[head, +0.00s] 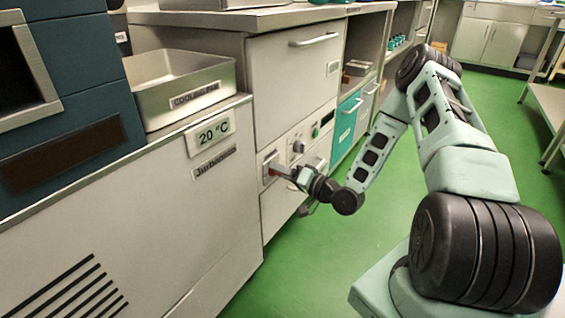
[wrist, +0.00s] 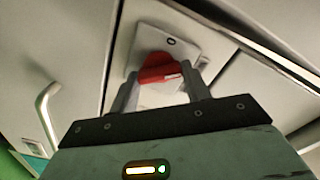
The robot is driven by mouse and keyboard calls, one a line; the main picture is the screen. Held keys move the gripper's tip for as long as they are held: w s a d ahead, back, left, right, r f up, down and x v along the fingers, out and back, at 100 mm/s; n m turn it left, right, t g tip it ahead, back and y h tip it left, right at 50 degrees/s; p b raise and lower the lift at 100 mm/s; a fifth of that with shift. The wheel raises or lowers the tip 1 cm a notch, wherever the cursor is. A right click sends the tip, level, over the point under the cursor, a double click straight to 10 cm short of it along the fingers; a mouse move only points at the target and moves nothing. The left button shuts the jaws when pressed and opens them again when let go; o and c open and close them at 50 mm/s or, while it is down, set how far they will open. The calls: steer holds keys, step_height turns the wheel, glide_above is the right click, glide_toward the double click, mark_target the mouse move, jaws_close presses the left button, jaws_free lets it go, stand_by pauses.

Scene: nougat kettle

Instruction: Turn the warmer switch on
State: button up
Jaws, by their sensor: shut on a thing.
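The warmer switch (wrist: 158,68) is a red handle on a pale square plate (wrist: 185,45) marked "0" at its top. In the wrist view it sits between the two fingers of my gripper (wrist: 160,88), which is shut on it. A small white label shows on the red handle. The rest of the switch is hidden there by the gripper.
A knob (head: 298,146) sits on the panel close to my gripper. A metal tray (head: 185,90) labelled for cooling stands on the counter at left, above a "20 °C" sign (head: 209,134). A drawer handle (head: 314,40) juts out above. The green floor (head: 330,245) is clear.

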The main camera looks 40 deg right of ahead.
steer(key=shift+s+f+m+p, duration=0.1)
steer(key=shift+m+p, duration=1)
steer(key=shift+m, duration=0.7)
steer(key=shift+f+m+p, duration=0.1)
steer(key=shift+m+p, duration=1)
steer(key=shift+m, duration=0.7)
steer(key=o, duration=1)
steer(key=p+v, duration=0.4)
steer(key=v, duration=1.3)
steer(key=shift+s, duration=0.15)
steer(key=shift+d+r, duration=0.1)
